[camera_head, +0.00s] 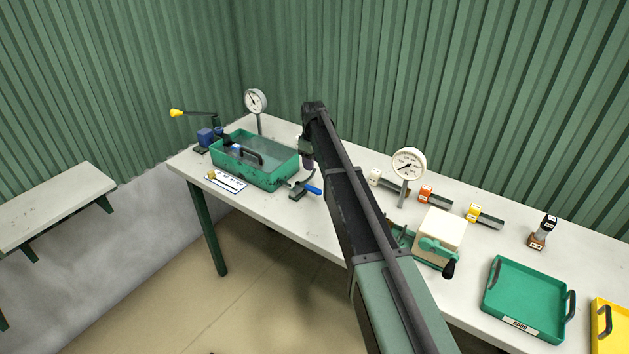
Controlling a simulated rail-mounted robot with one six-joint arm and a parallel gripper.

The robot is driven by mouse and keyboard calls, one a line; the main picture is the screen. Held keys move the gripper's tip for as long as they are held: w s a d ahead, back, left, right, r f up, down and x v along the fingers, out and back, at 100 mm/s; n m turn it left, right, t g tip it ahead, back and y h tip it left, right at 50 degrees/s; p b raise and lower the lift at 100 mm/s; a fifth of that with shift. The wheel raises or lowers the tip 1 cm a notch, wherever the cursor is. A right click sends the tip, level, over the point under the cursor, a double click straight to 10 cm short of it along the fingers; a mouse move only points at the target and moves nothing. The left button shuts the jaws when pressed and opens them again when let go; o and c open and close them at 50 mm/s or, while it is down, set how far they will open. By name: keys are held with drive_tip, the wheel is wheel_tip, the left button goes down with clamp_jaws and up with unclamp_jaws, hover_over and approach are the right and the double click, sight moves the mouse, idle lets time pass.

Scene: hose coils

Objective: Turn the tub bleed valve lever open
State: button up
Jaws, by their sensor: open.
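The green tub (262,182) stands on the left part of the bench and looks filled with clear water. At its front right corner is a small dark valve (297,194) with a blue lever (313,190) that points to the right and toward the bench's front edge. My gripper (306,168) hangs from the end of my arm just above and behind the blue lever, apart from it as far as I can tell. It is open, and I see nothing in it. Its fingertips are small and dark, and my arm hides the bench to their right.
A gauge (256,102) stands behind the tub; another (408,164) stands right of my arm. A yellow-tipped lever (176,113) and blue block (206,136) are at left. A white card (226,180) lies in front. A cream box (439,228) and green tray (526,290) are right.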

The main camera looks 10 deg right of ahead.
sight(313, 188)
drive_tip(key=f+b, duration=1.1)
drive_tip(key=shift+s, duration=0.25)
drive_tip(key=shift+r, duration=0.1)
clamp_jaws()
